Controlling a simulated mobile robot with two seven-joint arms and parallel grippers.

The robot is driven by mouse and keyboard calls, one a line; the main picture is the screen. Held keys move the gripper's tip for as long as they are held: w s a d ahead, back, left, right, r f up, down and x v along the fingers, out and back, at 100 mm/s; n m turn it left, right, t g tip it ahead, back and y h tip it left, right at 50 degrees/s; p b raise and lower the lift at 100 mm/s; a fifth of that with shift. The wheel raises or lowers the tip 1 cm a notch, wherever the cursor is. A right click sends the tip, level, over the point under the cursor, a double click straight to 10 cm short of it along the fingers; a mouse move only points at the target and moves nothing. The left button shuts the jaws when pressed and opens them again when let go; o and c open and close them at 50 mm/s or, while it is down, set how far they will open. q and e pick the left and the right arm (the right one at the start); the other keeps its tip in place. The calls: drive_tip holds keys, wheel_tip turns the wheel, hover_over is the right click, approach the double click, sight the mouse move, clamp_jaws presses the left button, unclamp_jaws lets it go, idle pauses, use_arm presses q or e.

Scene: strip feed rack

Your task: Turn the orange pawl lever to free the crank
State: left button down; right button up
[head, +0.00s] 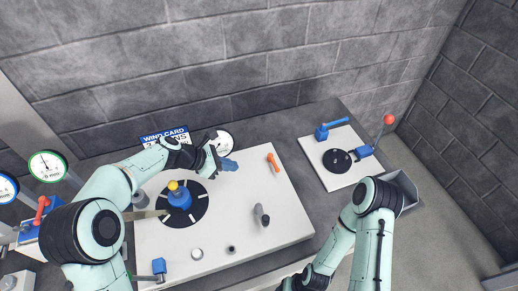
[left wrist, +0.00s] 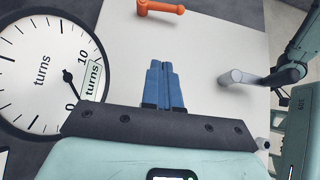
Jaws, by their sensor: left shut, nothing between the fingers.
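The orange pawl lever (head: 273,162) stands on the white panel (head: 285,205), right of my left gripper. It also shows at the top of the left wrist view (left wrist: 162,8). My left gripper (head: 229,165) is shut and empty, its blue fingers together (left wrist: 165,82), apart from the lever and pointing toward it. A blue hub with a yellow knob (head: 179,195) sits on a black disc left of the lever and may be the crank. A grey post with a dark part (head: 262,215) stands lower on the panel.
A turns dial (left wrist: 45,70) lies left of my left fingers. A smaller panel (head: 325,165) with a blue lever and red-knobbed handle (head: 389,119) is at right. A blue clamp (head: 158,268) and round pegs (head: 197,253) are near the front. The panel between fingers and lever is clear.

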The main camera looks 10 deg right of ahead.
use_arm(q)
approach(264, 173)
drive_tip(key=x, duration=0.4)
drive_tip(key=shift+d+f, duration=0.15)
drive_tip(key=shift+f, duration=0.15)
drive_tip(key=d, duration=0.2)
drive_tip(key=d+p, duration=0.1)
drive_tip(key=shift+w+d+r, duration=0.15)
drive_tip(key=shift+w+r, duration=0.15)
drive_tip(key=shift+r, duration=0.05)
drive_tip(key=shift+w+d, duration=0.25)
drive_tip(key=shift+d, duration=0.15)
drive_tip(key=shift+s, duration=0.1)
use_arm(e)
drive_tip(key=shift+w+r, duration=0.4)
drive_tip(key=shift+r, duration=0.3)
drive_tip(key=shift+s+f, duration=0.1)
